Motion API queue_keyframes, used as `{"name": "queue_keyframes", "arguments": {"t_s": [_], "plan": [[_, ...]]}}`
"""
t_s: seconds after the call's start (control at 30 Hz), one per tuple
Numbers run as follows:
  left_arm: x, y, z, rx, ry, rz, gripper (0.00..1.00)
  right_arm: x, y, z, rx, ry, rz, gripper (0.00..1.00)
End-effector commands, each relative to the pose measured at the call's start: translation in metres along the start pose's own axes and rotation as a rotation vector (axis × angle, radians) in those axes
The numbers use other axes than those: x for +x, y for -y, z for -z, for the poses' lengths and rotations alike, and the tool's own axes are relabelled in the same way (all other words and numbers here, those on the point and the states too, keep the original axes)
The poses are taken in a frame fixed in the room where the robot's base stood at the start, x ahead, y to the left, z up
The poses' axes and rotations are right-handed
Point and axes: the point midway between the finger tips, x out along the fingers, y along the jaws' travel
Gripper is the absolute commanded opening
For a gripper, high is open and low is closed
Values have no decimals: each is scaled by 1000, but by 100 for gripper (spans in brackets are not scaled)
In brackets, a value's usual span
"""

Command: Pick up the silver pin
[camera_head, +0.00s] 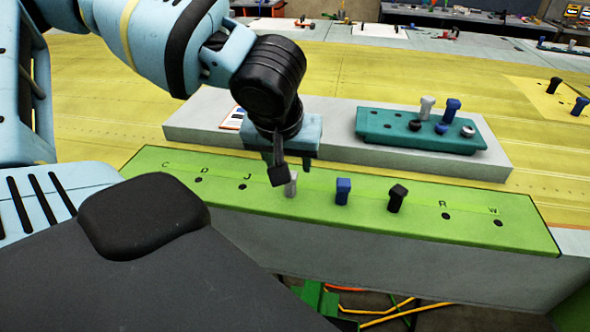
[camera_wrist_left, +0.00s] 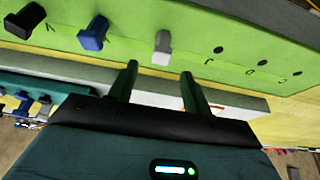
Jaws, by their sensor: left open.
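A silver pin (camera_head: 292,186) stands upright in the green strip (camera_head: 330,216), left of a blue pin (camera_head: 343,190) and a black pin (camera_head: 398,198). My left gripper (camera_head: 281,168) is open and empty, close behind and above the silver pin. In the left wrist view the silver pin (camera_wrist_left: 162,46) shows just beyond the two spread fingertips (camera_wrist_left: 159,71), roughly in line with the gap between them. The lower part of the pin sits in the strip and is hidden. My right gripper is not in view.
A teal tray (camera_head: 375,136) on a grey block (camera_head: 345,160) behind the strip holds several pins, including another silver pin (camera_head: 427,107). Empty lettered holes lie toward both ends of the strip. More pins stand on the yellow surface (camera_head: 400,65) at far right.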

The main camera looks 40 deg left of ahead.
Motion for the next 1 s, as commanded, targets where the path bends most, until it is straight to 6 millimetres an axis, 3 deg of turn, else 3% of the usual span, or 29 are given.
{"name": "queue_keyframes", "arguments": {"t_s": [0.27, 0.47, 0.77, 1.0], "plan": [[2, -1, 0, -2, 2, 2, 49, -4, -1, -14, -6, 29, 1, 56], [22, 0, -1, -3, 5, 3, 49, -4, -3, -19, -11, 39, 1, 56], [33, 0, -1, -2, 1, 2, 49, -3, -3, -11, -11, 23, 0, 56], [60, 1, -3, -2, 2, 2, 49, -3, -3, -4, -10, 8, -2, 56]]}}
